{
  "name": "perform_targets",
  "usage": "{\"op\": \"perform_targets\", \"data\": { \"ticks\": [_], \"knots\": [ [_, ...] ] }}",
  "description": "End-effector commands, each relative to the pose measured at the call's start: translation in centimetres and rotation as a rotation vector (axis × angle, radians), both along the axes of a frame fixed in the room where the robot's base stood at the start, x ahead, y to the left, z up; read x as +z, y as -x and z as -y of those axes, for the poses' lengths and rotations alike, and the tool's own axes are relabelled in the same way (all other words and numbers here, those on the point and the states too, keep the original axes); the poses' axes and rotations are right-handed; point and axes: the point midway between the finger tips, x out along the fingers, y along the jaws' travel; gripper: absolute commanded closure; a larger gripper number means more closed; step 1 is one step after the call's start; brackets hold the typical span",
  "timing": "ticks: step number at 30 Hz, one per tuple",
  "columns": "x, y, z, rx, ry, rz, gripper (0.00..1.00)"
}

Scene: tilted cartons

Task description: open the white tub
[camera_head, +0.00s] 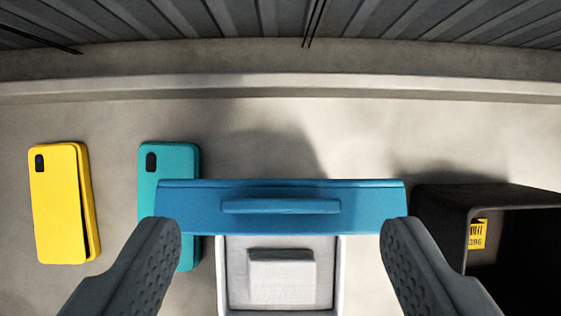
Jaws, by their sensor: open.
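The white tub (224,285) is at the bottom centre, cut off by the lower edge of the picture. Its inside shows, with a pale grey-white block (282,278) in it. A wide blue lid-like panel (280,206) with a raised bar across its middle covers the tub's far edge in this view. It looks nearer to me than the tub; whether it is joined to the tub I cannot tell. My gripper (281,230) is open, with one dark finger at each end of the blue panel. Whether the fingertips touch it I cannot tell.
A yellow phone-shaped thing (60,204) lies at the left. A teal one (165,163) lies beside it, partly hidden by the panel and left finger. A black open box (447,196) with a yellow label is at the right. A pale ledge (280,86) crosses behind.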

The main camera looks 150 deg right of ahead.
Motion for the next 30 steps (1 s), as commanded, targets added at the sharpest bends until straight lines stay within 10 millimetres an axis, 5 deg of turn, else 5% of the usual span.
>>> {"op": "perform_targets", "data": {
  "ticks": [7, 18, 27, 30],
  "knots": [
    [-2.1, -0.8, -0.4, 0.0, 0.0, 0.0, 0.33],
    [-2.5, -0.9, -0.4, 0.0, 0.0, 0.0, 0.35],
    [-2.4, -0.9, -0.4, 0.0, 0.0, 0.0, 0.94],
    [-2.4, -0.9, -0.4, 0.0, -0.001, 0.002, 0.96]
  ]
}}
